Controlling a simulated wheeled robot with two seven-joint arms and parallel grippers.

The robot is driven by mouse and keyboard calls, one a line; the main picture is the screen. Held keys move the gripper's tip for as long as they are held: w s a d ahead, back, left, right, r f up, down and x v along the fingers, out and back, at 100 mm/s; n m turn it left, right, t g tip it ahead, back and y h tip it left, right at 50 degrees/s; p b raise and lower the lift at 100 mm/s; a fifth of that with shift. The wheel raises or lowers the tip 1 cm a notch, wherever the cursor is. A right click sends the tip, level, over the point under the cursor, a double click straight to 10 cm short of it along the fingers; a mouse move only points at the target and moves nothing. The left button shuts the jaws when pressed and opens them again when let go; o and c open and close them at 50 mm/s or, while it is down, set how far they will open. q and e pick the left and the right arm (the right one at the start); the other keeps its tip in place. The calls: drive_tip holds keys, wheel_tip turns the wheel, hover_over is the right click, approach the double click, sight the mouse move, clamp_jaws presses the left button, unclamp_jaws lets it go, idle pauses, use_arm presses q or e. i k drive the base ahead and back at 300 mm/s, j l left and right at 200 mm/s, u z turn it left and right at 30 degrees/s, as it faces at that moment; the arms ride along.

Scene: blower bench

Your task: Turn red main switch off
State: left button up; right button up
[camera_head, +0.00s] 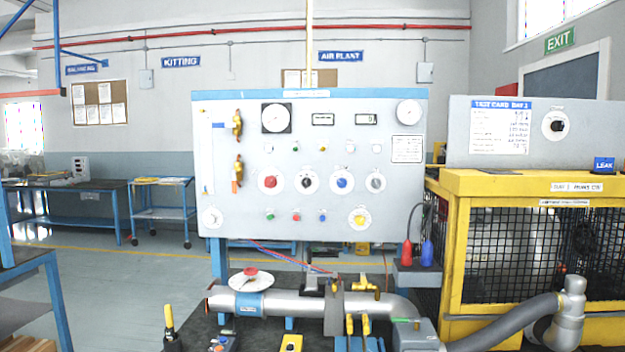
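A grey upright control panel (315,225) stands in the middle of the head view. On it a red rotary knob (270,183) sits on a round white plate, at the left end of a row with a black knob (307,183), a blue knob (342,183) and a grey knob (376,183). The red knob's exact pointer setting is too small to read. Its label cannot be read either. A yellow knob (359,221) is lower right. Neither of my grippers shows in this view.
A grey pipe (290,304) with a red-centred round dial (251,277) runs below the panel. A yellow mesh cage (535,183) with a grey box (500,145) on top stands at the right. Blue benches are at the left. The space in front of the panel face looks clear.

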sight(271, 182)
drive_tip(key=i+l+u, duration=0.4)
drive_tip(key=i+l, duration=0.55)
drive_tip(key=i, duration=0.1)
